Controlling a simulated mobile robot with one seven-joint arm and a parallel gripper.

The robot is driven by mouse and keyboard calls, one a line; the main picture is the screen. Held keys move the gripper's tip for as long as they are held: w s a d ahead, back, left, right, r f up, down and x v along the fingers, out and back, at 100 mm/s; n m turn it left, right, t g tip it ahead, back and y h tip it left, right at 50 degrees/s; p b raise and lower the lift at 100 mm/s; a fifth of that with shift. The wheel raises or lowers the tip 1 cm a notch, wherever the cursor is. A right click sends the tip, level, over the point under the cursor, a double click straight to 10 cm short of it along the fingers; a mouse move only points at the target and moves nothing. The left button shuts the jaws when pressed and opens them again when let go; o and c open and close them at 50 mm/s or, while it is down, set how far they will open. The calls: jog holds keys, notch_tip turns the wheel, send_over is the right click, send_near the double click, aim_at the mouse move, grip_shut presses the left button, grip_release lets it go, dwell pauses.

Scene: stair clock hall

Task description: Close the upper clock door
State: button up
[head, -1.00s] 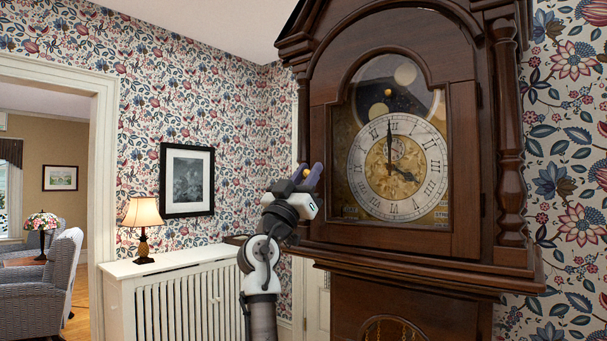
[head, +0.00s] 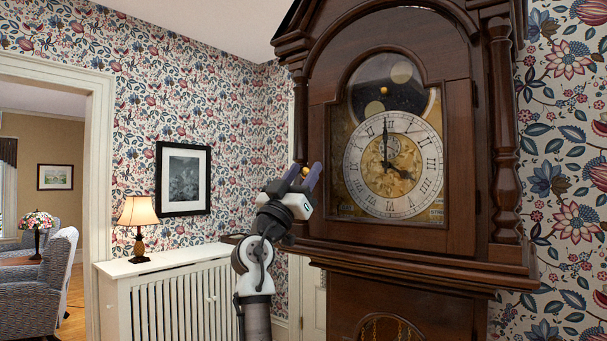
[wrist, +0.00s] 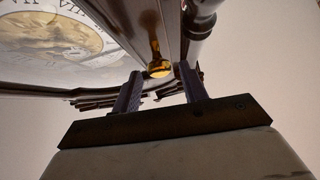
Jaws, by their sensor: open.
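The upper clock door (head: 320,130) is a dark wooden arched frame with glass over the dial, on the tall clock. In the head view it lies flush or nearly flush with the case; I cannot tell whether a small gap is left. Its small brass knob (wrist: 160,68) sits at the door's left edge in the head view (head: 305,171). My gripper (head: 304,178) is open at that edge. In the wrist view the knob shows just ahead of and between the two fingers (wrist: 160,88); contact cannot be told.
The clock's hood has a column (head: 503,130) at its right and a projecting ledge (head: 400,256) below the door. A white radiator cover (head: 180,295) with a lamp (head: 139,225) stands at the left, behind my arm. A doorway opens at far left.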

jog(key=b+v, duration=0.4)
jog(key=v, duration=0.9)
jog(key=shift+b, duration=0.4)
